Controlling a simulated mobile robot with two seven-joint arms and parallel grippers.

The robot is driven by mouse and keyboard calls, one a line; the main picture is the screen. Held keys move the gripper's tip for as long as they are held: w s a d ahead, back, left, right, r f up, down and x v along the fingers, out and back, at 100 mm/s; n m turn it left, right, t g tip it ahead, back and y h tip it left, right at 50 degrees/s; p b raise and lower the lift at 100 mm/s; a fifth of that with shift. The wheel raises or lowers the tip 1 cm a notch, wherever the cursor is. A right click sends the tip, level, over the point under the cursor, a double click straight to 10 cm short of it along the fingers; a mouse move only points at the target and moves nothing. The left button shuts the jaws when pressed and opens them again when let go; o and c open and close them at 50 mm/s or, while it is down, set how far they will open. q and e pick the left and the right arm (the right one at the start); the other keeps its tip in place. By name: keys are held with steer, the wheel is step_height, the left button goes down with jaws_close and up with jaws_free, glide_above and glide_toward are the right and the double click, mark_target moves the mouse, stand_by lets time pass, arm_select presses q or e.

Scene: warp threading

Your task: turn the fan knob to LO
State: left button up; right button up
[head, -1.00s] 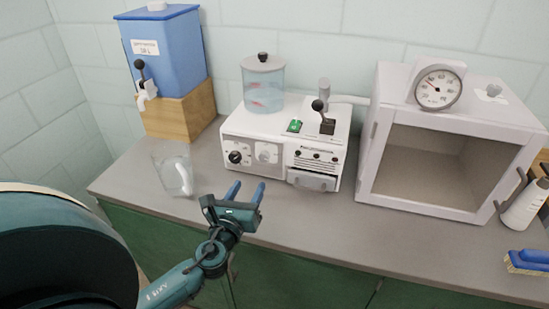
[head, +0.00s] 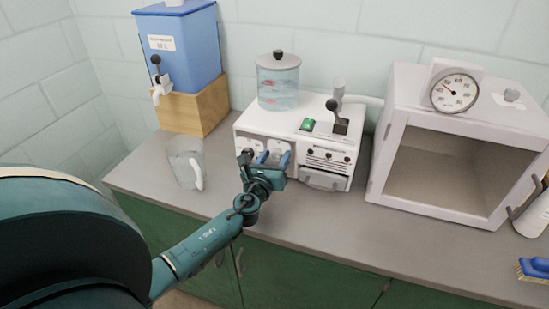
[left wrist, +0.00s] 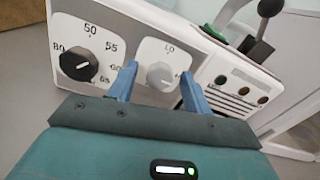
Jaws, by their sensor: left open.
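The fan knob (left wrist: 160,76) is a pale grey knob on a white dial plate on the front of a white machine (head: 330,137). The mark LO stands at the top of its plate in the left wrist view; where its pointer aims is hard to tell. My left gripper (head: 273,158) is open in front of the machine, its blue fingertips either side of the knob in the left wrist view. Whether they touch it I cannot tell. In the head view the gripper partly hides the dial. My right gripper is out of view.
A black knob (left wrist: 78,65) with a numbered dial sits left of the fan knob. A lever (head: 337,106) and a lidded clear jar (head: 278,85) stand on top. A clear pitcher (head: 184,163) stands left, a white cabinet with a gauge (head: 455,92) right. The front counter is clear.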

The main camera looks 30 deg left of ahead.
arm_select(q)
steer(key=shift+c, duration=0.4)
steer(key=c, duration=0.9)
